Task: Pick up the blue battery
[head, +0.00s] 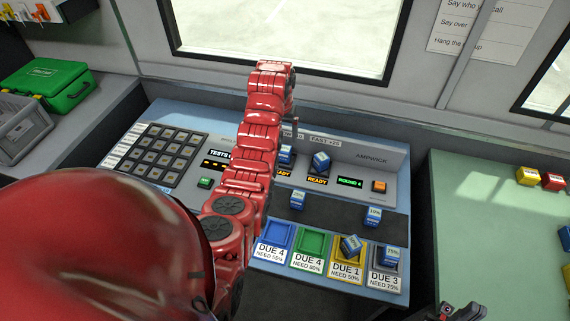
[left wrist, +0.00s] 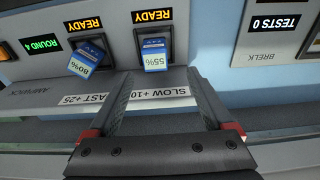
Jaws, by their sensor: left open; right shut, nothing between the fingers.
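Several blue batteries with percent labels are in view. One marked 80% (head: 320,161) leans in the neighbouring slot, also seen in the left wrist view (left wrist: 88,58). Others lie on the dark strip (head: 297,199) (head: 373,215) and in the yellow tray (head: 351,245) and grey tray (head: 391,255). My left gripper (left wrist: 159,76) is open and empty, above the charger's back edge, apart from the batteries. My right gripper (head: 458,313) is shut and empty at the bottom right.
Blue (head: 275,236) and green (head: 313,243) trays show no battery. A keypad (head: 163,146) is at the panel's left, an orange button (head: 379,186) at its right. Yellow (head: 527,176) and red (head: 553,181) blocks lie on the right counter. My red left arm hides part of the panel.

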